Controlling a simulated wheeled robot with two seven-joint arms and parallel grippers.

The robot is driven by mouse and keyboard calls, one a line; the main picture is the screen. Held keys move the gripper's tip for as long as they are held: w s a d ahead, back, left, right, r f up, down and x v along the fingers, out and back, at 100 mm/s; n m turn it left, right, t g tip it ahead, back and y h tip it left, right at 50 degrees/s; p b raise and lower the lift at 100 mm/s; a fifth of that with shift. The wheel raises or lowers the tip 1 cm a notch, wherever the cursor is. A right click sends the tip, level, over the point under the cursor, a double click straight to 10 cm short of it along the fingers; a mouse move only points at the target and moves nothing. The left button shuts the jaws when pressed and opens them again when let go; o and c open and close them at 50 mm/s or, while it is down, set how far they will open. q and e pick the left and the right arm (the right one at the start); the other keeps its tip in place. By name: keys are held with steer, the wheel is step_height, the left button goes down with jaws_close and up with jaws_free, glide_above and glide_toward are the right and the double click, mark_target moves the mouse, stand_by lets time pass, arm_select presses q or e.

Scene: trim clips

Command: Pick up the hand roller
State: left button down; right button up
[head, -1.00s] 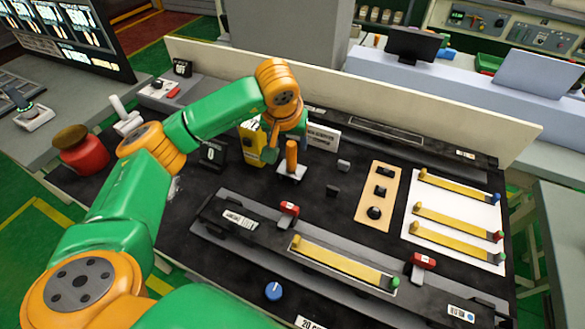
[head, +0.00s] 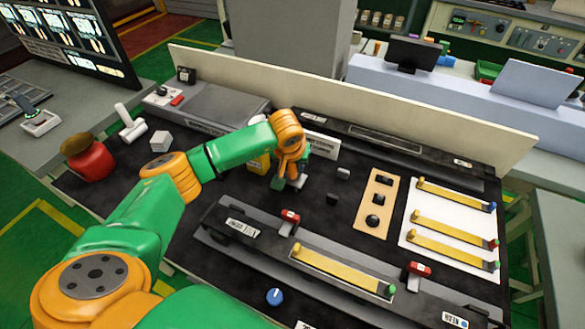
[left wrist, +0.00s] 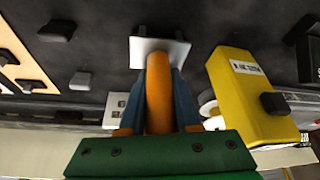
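The hand roller shows in the left wrist view as an upright orange handle (left wrist: 160,92) above a pale square plate (left wrist: 158,50) on the dark bench top. My left gripper (left wrist: 160,85) is around the handle, with one blue finger on each side. I see no clear gap, but I cannot tell whether the fingers press on it. My right gripper is not in view.
A yellow box (left wrist: 245,95) stands close beside the gripper in the left wrist view. A tan panel with black knobs (head: 377,205) lies to the right. A grey fixture with a yellow strip (head: 340,270) lies in front. A red container (head: 92,162) stands at the left.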

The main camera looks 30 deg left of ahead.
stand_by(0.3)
arm_select(q)
step_height(320, 180, up, 2)
steer(key=shift+w+r+b, duration=0.1)
steer(key=shift+r+b, duration=0.05)
steer(key=shift+b, duration=1)
steer(key=s+d+r+b, duration=0.1)
steer(key=s+r+b, duration=0.1)
steer(key=s+r, duration=0.8)
steer(key=s, duration=0.4)
steer(key=shift+d+r+b, duration=0.25)
steer(key=shift+r+b, duration=0.1)
steer(key=shift+r, duration=0.05)
steer(key=c, duration=1.2)
jaws_free()
steer(key=shift+c, duration=0.2)
jaws_close()
steer(key=shift+s, duration=0.1)
